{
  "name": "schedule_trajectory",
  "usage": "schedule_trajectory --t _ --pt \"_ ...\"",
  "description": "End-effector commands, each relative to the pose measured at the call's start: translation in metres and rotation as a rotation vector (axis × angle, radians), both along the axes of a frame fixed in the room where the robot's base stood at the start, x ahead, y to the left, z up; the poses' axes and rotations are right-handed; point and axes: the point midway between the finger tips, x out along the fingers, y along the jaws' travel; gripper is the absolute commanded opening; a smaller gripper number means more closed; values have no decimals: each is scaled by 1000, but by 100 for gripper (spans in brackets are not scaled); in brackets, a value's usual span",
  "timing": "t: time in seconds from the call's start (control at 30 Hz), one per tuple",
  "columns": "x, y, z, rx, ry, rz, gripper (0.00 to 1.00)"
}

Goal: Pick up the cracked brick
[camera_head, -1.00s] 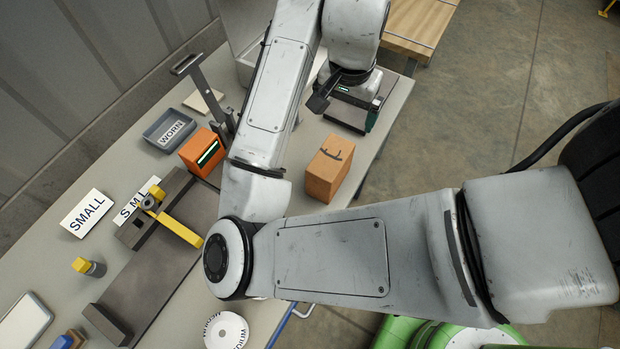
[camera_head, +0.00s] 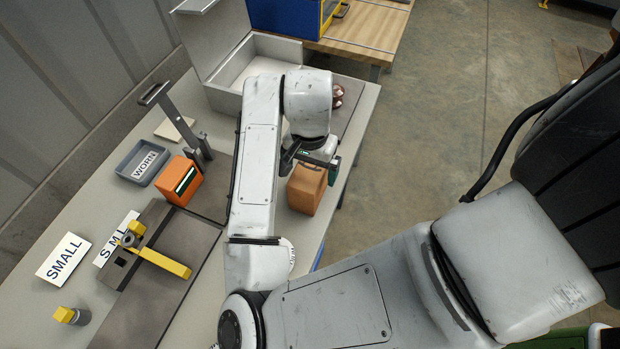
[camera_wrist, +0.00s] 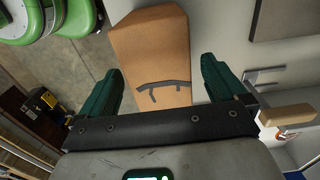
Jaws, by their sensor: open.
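The cracked brick (camera_head: 306,190) is an orange-tan block standing near the table's right edge in the head view. In the wrist view the brick (camera_wrist: 152,50) shows a dark crack-like mark on its face. My gripper (camera_wrist: 168,80) is open, with its green fingers on either side of the brick's near end in that view, and gaps show between fingers and brick. In the head view my gripper (camera_head: 322,163) is just above and beside the brick's top end, partly hidden by my arm. I cannot tell whether anything touches.
A white bin (camera_head: 262,62) stands at the back.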

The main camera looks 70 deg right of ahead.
Motion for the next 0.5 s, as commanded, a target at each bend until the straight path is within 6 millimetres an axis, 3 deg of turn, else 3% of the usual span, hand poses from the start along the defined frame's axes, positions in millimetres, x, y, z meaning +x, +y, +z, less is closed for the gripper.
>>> schedule_trajectory --t 0.13,0.37,0.5 --pt "0 0 -12 -1 1 1 98" --pt "0 0 -14 -1 0 0 98" --pt "0 0 -14 -1 0 0 85"
